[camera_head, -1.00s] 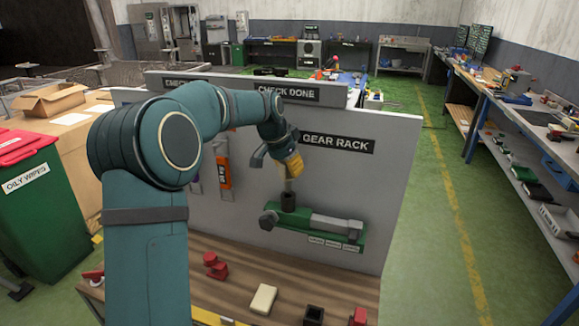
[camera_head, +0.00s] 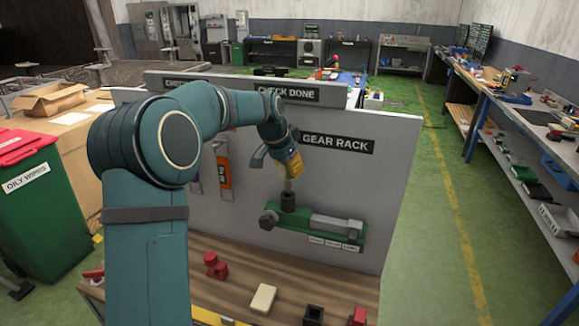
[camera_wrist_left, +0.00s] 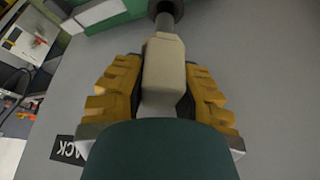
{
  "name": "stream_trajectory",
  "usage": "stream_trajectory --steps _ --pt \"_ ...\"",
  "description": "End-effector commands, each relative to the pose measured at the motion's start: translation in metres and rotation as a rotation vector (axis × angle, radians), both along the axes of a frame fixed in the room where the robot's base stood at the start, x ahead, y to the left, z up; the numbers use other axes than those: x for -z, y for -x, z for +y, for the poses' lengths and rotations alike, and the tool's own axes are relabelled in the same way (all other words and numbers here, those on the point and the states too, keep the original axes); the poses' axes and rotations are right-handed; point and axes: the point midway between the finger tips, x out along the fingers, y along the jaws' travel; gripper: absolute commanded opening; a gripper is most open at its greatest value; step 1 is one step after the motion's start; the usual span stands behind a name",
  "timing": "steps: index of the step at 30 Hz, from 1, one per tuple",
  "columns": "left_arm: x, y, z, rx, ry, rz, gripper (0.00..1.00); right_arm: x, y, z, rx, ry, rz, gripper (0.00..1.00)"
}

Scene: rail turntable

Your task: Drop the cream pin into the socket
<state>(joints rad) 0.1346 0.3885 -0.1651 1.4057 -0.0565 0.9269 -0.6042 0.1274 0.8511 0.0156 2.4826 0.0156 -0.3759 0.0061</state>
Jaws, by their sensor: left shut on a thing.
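My left gripper (camera_head: 291,172) is shut on the cream pin. In the left wrist view its yellow fingers (camera_wrist_left: 160,88) stand on both sides of the pin's cream block (camera_wrist_left: 165,68). The pin's grey shaft (camera_head: 289,187) points down at the dark round socket (camera_head: 288,202) on the green fixture. In the left wrist view the shaft's end meets the socket's dark ring (camera_wrist_left: 168,8) and seems to be in its mouth. I cannot tell how deep it sits. My right gripper is in neither view.
The green fixture (camera_head: 290,238) with a grey bar is mounted on a grey upright panel (camera_head: 390,160) labelled GEAR RACK. A bench below holds a cream block (camera_head: 263,298), a dark square holder (camera_head: 313,315) and red parts (camera_head: 215,266). An orange item (camera_head: 224,172) hangs left of my gripper.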

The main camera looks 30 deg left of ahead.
Motion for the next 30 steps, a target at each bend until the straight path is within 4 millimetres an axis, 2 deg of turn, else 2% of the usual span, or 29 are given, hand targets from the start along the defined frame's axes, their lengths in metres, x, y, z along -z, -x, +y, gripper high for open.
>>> stream_trajectory --steps 11,30 --pt "0.001 0.000 0.000 0.000 0.000 -0.001 0.00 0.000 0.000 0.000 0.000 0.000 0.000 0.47" --pt "0.015 0.000 0.000 0.000 0.000 -0.002 0.00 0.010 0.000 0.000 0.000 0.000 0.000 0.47"
